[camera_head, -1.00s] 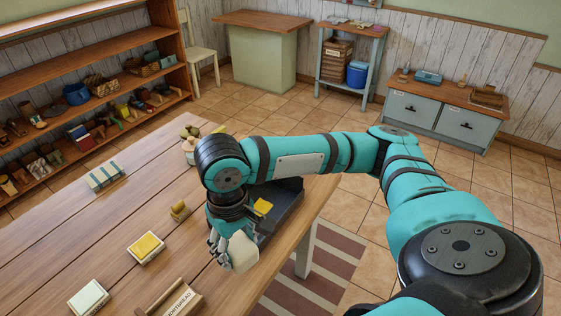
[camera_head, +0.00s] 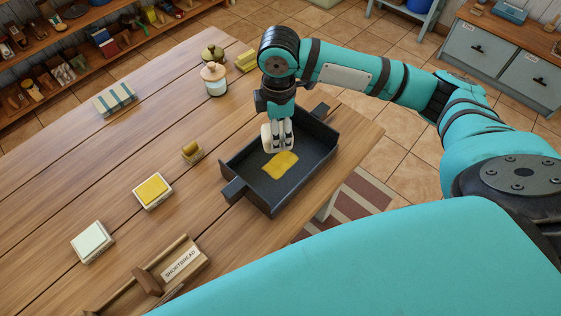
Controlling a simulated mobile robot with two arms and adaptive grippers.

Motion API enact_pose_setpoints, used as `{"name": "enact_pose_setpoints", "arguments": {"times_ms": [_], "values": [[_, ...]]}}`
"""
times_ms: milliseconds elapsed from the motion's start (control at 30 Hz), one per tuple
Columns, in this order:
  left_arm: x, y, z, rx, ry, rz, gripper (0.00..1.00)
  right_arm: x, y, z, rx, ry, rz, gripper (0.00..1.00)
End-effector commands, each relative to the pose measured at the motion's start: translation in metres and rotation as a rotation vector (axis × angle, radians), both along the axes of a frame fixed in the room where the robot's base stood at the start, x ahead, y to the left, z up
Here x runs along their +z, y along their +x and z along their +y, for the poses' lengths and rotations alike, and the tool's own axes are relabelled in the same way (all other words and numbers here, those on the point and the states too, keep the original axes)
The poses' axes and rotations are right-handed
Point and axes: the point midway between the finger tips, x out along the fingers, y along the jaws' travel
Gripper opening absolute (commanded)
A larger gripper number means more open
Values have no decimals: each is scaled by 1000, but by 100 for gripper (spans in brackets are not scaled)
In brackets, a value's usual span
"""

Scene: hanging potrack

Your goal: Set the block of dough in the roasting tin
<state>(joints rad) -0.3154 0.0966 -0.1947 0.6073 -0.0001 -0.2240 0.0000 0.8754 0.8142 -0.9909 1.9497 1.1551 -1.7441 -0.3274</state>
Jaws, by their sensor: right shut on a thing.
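The dark roasting tin (camera_head: 240,156) sits near the right edge of the wooden table, with a handle at each end. A yellow patch (camera_head: 281,165) lies on its floor. My right gripper (camera_head: 277,140) points down at the tin's far left part. It is shut on the pale block of dough (camera_head: 267,140), which shows at the left of the fingers. The dough is over or inside the tin; I cannot tell whether it touches the floor. My left gripper is not in view.
A striped box (camera_head: 114,98) lies farther left. Bare table (camera_head: 90,170) lies between.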

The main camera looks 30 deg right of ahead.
Motion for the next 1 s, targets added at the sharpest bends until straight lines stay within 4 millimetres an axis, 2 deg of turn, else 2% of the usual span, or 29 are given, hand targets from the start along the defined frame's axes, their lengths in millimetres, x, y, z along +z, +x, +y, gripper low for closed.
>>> {"name": "enact_pose_setpoints", "arguments": {"times_ms": [33, 167, 367, 500, 700, 1000], "values": [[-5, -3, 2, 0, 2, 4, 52, -11, 5, -3, 102, -2, 3, 14], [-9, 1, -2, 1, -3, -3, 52, -29, 15, -11, 352, -11, 3, 14], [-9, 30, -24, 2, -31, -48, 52, -43, 23, -19, 574, -19, 4, 14], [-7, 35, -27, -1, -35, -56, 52, -60, 24, -20, 618, -20, 9, 14], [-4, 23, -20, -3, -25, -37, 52, -96, 23, -21, 621, -22, 9, 14], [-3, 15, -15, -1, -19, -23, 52, -124, 23, -20, 620, -20, 8, 14]]}}
